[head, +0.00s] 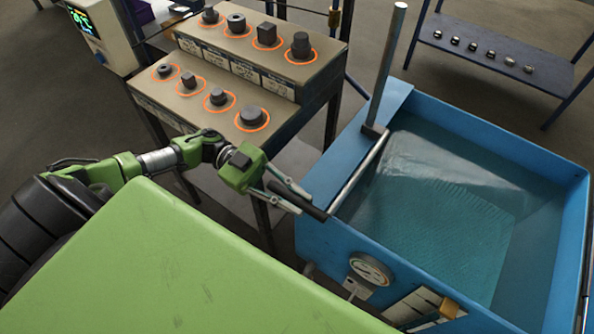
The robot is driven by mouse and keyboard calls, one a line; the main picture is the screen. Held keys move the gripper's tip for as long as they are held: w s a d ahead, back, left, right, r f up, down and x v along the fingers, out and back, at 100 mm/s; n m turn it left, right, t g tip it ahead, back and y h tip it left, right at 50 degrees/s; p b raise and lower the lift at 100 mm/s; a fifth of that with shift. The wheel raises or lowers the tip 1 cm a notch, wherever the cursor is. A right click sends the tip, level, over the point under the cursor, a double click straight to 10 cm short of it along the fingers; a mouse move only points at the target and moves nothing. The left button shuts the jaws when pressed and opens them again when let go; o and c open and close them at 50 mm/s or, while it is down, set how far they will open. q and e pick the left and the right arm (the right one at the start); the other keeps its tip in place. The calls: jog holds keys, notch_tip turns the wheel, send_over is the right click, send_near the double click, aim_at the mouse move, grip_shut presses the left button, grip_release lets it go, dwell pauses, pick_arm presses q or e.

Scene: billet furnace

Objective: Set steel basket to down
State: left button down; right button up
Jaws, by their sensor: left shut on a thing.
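The blue quench tank (398,101) stands at the right, filled with water. A steel mesh grid (440,225), which looks like the basket, shows under the water surface; its edges and exact depth are unclear. A grey post (388,65) rises from the tank's left ledge. A steel lever (357,174) runs from the post's foot toward me and ends in a dark grip (318,212) at the tank's near left rim. My left gripper (299,198) is shut on this dark grip. My right gripper is out of view.
A stepped bench (215,60) at the left holds several dark metal parts in orange rings. A low rack (490,45) with small parts stands at the back right. A round gauge (371,269) sits on the tank's front. Dark floor lies between bench and rack.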

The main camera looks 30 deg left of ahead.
pick_arm(q)
jog(key=shift+s+f, duration=0.15)
jog(key=shift+f, duration=0.25)
jog(key=c, duration=2)
grip_release()
jog(key=shift+o, duration=0.2)
jog(key=shift+a+r, duration=0.15)
jog(key=shift+r, duration=0.05)
jog(key=w+a, duration=0.1)
jog(key=a, duration=1)
jog(key=shift+a, duration=0.35)
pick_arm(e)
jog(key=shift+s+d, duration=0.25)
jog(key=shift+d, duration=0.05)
pick_arm(q)
jog(key=shift+f, duration=0.1)
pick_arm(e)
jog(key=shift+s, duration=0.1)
